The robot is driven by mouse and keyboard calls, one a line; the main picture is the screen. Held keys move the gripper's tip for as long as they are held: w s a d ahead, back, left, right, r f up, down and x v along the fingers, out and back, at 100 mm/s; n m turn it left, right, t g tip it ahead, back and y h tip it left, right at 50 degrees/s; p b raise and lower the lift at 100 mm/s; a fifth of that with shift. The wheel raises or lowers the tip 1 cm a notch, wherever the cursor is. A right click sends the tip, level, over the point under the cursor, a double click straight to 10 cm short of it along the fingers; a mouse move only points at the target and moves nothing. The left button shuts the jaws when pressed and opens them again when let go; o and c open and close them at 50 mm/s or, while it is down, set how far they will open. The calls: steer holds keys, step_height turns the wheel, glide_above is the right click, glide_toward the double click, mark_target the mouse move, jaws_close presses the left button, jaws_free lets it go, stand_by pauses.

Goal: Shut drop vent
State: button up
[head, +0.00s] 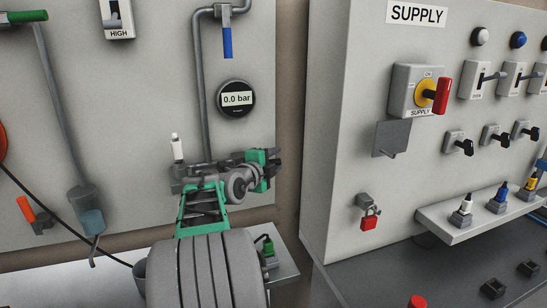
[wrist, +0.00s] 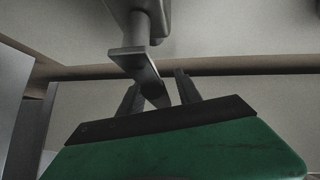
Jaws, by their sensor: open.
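In the wrist view, a grey fitting (wrist: 133,62) with a flat square plate comes down from the pale panel. A short grey rod (wrist: 153,90) slants from it into the gap of my gripper (wrist: 160,92). The jaws are open, one finger on each side of the rod; whether either touches it I cannot tell. In the head view my green and black gripper (head: 270,162) is at the panel's lower right, below the gauge (head: 236,98) reading 0.0 bar. It hides the fitting there. No drop vent label is readable, so I cannot confirm that this is the vent.
A blue-handled valve (head: 227,42) and a grey pipe (head: 199,80) are above my arm. A small white-topped part (head: 177,148) stands beside it. The SUPPLY cabinet (head: 330,150) rises to the right, with a red padlock (head: 370,219). A narrow table (head: 285,262) is below.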

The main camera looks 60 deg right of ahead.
steer(key=shift+c, duration=0.4)
jaws_close()
stand_by(1.0)
